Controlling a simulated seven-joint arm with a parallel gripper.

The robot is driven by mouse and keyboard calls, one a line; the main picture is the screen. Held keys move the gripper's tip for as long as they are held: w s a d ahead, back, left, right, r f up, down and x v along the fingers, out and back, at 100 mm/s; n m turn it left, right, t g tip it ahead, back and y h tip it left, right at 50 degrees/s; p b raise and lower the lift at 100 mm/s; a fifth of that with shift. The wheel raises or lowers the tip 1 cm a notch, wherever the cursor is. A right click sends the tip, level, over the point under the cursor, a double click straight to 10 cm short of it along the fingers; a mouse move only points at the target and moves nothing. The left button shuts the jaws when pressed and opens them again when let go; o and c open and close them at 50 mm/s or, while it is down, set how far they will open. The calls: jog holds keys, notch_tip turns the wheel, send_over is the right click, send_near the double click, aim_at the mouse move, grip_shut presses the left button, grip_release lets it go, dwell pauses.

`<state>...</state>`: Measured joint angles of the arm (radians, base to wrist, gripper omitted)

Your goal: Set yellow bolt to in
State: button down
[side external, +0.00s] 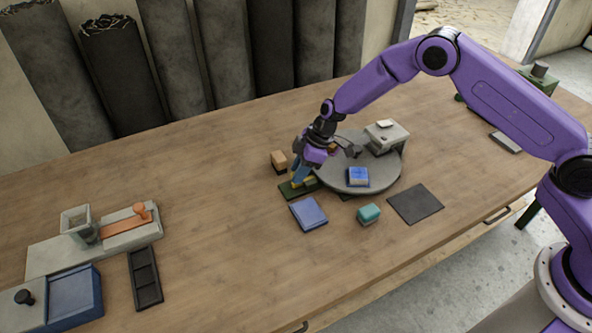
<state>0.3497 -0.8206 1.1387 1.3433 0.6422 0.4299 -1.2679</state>
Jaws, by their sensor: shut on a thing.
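The yellow bolt (297,184) shows as a small yellow piece on a dark green base plate (287,191), left of the round grey disc. My gripper (298,180) points down over this plate with its fingertips at the yellow bolt, and it is shut on it. The fingers and their shadow cover part of the bolt, so how far in or out it sits cannot be told.
The grey round disc (385,179) carries a grey box (389,138) and a blue block (357,177). Close by are an orange-brown block (279,159), a blue pad (308,214), a teal block (368,214) and a dark mat (415,203). The table's middle left is clear.

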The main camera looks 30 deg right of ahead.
jog(key=c, duration=0.8)
grip_release()
jog(key=shift+d, duration=0.2)
jog(key=v, duration=1.7)
jog(key=shift+r, duration=0.2)
jog(key=s+r+g+h, duration=0.1)
jog(key=s+r, duration=0.2)
jog(key=s, duration=0.7)
jog(key=s+r+g, duration=0.1)
jog(key=s+r, duration=0.2)
jog(key=s, duration=0.6)
jog(key=s+d+h, duration=0.1)
jog(key=s+d, duration=0.4)
jog(key=s, duration=0.4)
jog(key=s+d+r+m+h, duration=0.1)
jog(key=s+d, duration=0.5)
jog(key=s, duration=0.3)
jog(key=shift+s+d+h, duration=0.3)
jog(key=shift+s+h, duration=0.05)
jog(key=shift+h, duration=0.05)
